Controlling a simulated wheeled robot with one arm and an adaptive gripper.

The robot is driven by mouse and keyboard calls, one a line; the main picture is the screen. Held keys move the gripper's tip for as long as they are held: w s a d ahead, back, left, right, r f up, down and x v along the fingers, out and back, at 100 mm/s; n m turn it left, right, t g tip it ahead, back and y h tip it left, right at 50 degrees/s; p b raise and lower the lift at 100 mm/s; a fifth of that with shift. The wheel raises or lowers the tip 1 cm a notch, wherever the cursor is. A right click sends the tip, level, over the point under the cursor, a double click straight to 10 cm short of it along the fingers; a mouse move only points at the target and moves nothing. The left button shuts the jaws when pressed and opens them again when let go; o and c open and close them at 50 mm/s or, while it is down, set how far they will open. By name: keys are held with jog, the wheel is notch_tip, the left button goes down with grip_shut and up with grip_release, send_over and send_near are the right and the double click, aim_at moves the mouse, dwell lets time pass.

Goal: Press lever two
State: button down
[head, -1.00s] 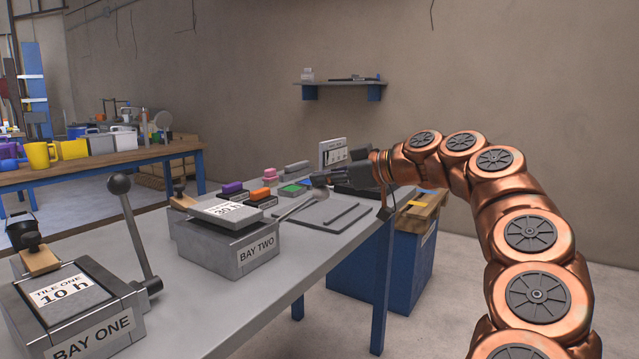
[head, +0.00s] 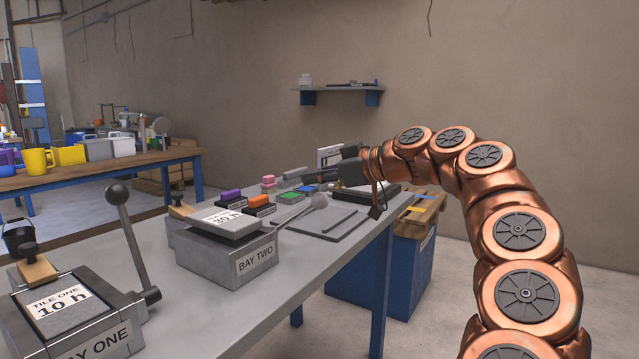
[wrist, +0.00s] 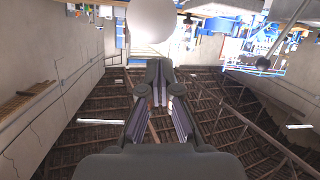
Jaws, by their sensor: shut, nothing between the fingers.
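The bay two box (head: 205,262) stands on the grey bench with a tilted labelled plate (head: 228,222) on top. In the wrist view, the shut fingers (wrist: 160,85) are in the middle. A large pale ball (wrist: 150,18), likely the knob, is beyond the fingertips at the top edge.
The bay one box (head: 75,315) has an upright lever (head: 133,240) with a dark knob. Coloured blocks (head: 262,203) and a flat grey tray (head: 322,224) lie on the bench (head: 300,258) near bay two. A blue cabinet (head: 365,270) stands right of the bench.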

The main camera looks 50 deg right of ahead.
jog(key=a+p+v, duration=0.1)
jog(key=v, duration=0.8)
jog(key=shift+s+d+r+p, duration=0.35)
jog(key=shift+d+r, duration=0.05)
